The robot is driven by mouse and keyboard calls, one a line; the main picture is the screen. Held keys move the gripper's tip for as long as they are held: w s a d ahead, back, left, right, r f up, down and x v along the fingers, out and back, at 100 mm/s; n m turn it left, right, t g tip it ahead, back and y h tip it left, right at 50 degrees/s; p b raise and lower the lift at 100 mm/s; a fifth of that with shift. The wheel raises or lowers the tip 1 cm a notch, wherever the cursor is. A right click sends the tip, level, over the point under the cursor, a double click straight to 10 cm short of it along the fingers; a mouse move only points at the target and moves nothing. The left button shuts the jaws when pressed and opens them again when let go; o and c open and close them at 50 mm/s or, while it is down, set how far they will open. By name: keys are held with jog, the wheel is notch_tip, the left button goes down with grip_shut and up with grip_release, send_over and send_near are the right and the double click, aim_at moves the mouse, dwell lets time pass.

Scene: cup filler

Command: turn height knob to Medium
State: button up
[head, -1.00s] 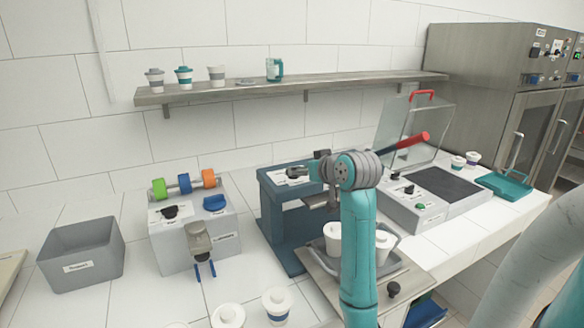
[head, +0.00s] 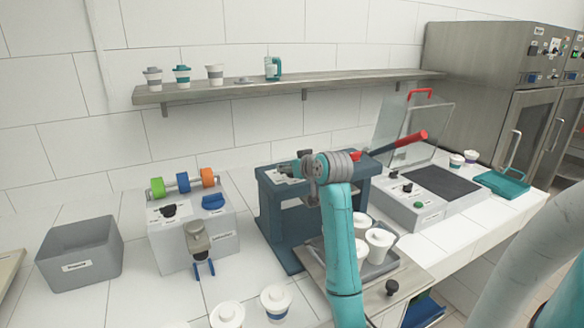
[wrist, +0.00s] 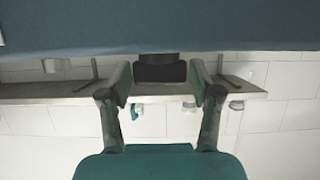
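The blue machine (head: 272,215) stands at the middle of the counter with a pale label on top. A black knob (wrist: 160,70) shows in the wrist view against the blue surface (wrist: 160,25); I take it for the height knob. My gripper (wrist: 160,78) is open, with one finger on each side of the knob and a small gap on both sides. In the head view, my gripper (head: 288,168) is over the top of the blue machine. It hides the knob there, and the knob's setting cannot be read.
A grey dispenser (head: 220,235) with coloured rollers and a grey bin (head: 80,260) stand to the left. A sealer with a red lever (head: 400,143) is to the right. A shelf (head: 290,90) runs behind.

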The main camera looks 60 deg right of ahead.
jog(key=c, duration=0.7)
jog(key=shift+a+m+h, duration=0.1)
jog(key=shift+m+h, duration=0.2)
jog(key=shift+m, duration=0.2)
jog(key=shift+w+g+h, duration=0.1)
jog(key=shift+g+h, duration=0.2)
jog(key=shift+g, duration=0.1)
jog(key=m+g+h, duration=0.3)
jog(key=m, duration=0.1)
jog(key=shift+m+g, duration=0.3)
jog(key=m+g+h, duration=0.1)
jog(key=m+g, duration=0.2)
jog(key=m+g+h, duration=0.1)
jog(key=m+g, duration=0.2)
jog(key=g, duration=0.1)
jog(key=shift+m, duration=0.3)
